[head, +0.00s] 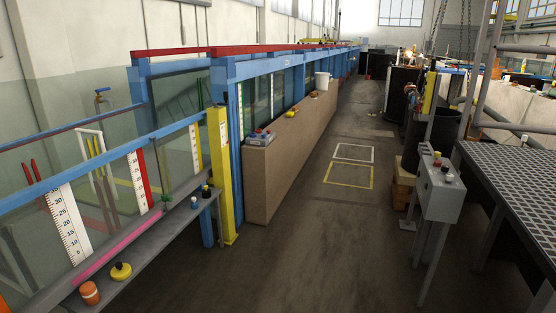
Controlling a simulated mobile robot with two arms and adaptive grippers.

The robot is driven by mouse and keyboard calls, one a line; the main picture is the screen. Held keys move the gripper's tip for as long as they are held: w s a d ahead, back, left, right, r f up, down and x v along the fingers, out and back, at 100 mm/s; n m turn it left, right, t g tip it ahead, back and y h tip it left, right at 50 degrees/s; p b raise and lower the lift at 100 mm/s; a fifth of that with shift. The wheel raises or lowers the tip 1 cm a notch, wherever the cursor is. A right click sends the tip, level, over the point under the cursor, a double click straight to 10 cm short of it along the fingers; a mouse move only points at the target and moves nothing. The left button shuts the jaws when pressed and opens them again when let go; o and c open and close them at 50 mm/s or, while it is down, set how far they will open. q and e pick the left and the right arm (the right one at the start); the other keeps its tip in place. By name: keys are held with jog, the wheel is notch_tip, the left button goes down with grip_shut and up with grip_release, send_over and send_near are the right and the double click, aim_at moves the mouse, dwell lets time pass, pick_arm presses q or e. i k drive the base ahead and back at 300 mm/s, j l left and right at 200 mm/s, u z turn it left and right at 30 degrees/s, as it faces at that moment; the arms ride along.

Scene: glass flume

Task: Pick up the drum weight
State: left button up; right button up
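An orange drum-shaped piece (89,292) stands upright on the grey ledge (150,245) along the glass flume, at the lower left. Just right of it on the ledge is a round yellow piece (121,272) with a dark knob on top. I cannot tell for certain which of these is the drum weight; the orange one has the drum shape. Both stand free, with nothing holding them. Neither of my grippers is in view.
Small pieces, one blue and white (194,203), stand farther along near a yellow post (219,175). A grey control box (441,189) and grated platform (515,185) stand right. The floor between is clear.

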aim_at(206, 192)
jog(key=i+l, duration=0.1)
jog(key=i, duration=1.8)
jog(key=j+u, duration=0.05)
jog(key=j, duration=0.05)
